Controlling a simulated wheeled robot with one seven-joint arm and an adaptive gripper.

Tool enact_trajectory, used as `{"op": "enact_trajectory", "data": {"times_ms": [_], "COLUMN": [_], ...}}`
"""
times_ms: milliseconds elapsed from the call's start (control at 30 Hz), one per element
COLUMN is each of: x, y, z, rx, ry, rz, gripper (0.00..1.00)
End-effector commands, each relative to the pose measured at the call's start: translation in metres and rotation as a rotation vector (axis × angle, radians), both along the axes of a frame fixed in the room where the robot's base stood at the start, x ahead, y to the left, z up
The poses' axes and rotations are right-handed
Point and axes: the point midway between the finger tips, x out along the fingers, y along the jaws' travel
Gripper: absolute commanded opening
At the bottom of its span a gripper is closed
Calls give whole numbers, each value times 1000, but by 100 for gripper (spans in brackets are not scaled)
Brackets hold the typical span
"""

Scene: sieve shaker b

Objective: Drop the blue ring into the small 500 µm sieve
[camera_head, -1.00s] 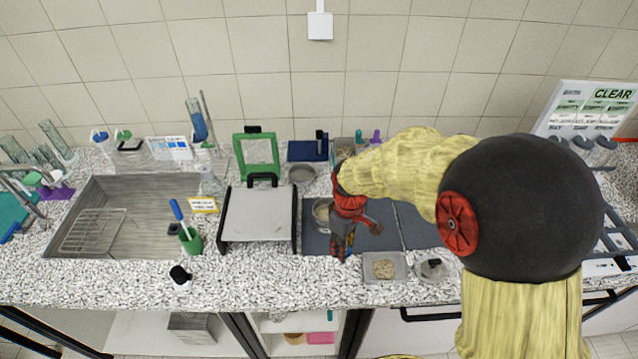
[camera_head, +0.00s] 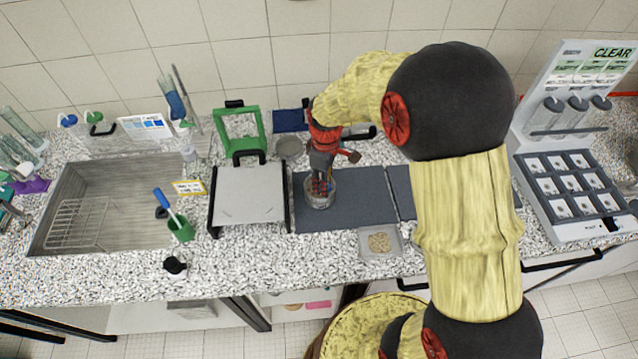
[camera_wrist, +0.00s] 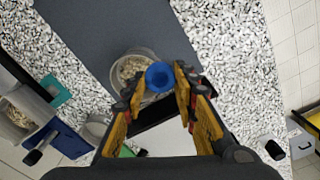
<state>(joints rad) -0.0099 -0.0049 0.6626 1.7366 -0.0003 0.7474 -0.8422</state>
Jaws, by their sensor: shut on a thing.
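The blue ring (camera_wrist: 160,77) is held between the fingertips of my gripper (camera_wrist: 155,88), which is shut on it. In the wrist view the ring overlaps the right part of a small round sieve-like container (camera_wrist: 121,73) with pale grains inside. In the head view my gripper (camera_head: 319,188) points down at this round container (camera_head: 320,203) on the dark mat; the ring cannot be made out there. I cannot tell the exact height of the ring above the container, and no 500 µm marking is readable.
A dark mat (camera_head: 345,210) lies under the container. A square tray of grains (camera_head: 380,242) stands in front, a green frame (camera_head: 241,130) and a grey round pan (camera_head: 289,147) behind left. A white-topped device (camera_head: 249,196) stands left. The mat's front is clear.

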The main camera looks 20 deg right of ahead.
Motion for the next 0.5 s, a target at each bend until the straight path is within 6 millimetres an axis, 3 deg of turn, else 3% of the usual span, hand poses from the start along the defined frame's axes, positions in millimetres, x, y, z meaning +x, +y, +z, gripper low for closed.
{"op": "enact_trajectory", "data": {"times_ms": [300,500], "x": [46,56], "y": [-3,-3], "z": [-48,-59], "rx": [1,0], "ry": [2,0], "rz": [0,0], "gripper": [15,15]}}
